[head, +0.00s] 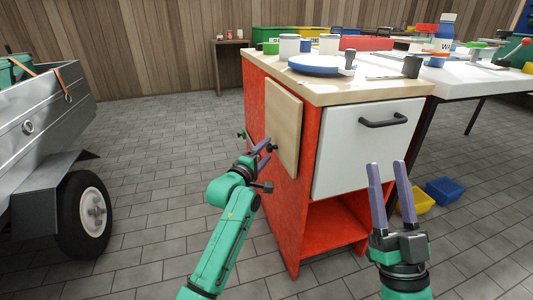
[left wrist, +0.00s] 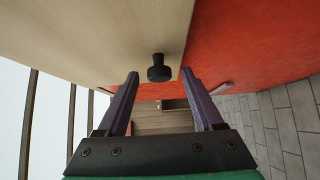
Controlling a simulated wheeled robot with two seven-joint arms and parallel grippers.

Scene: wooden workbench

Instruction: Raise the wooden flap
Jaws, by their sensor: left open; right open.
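The wooden flap (head: 284,128) is a pale panel hanging down on the left side of the red cabinet (head: 262,104). In the left wrist view the flap (left wrist: 90,35) fills the upper left, and a black knob (left wrist: 159,72) stands out from it near its edge. My left gripper (head: 257,148) is at the lower part of the flap. In its wrist view the purple fingers (left wrist: 160,78) are open, one on each side of the knob, with gaps between; contact is not visible. My right gripper (head: 389,168) is open and empty in front of the white drawer (head: 368,145).
The benchtop (head: 335,92) carries a blue round plate (head: 322,64), cups and boxes. A metal trailer (head: 45,125) with a wheel stands at the left. Yellow (head: 416,202) and blue (head: 444,190) bins lie on the floor at the right. The tiled floor left of the cabinet is clear.

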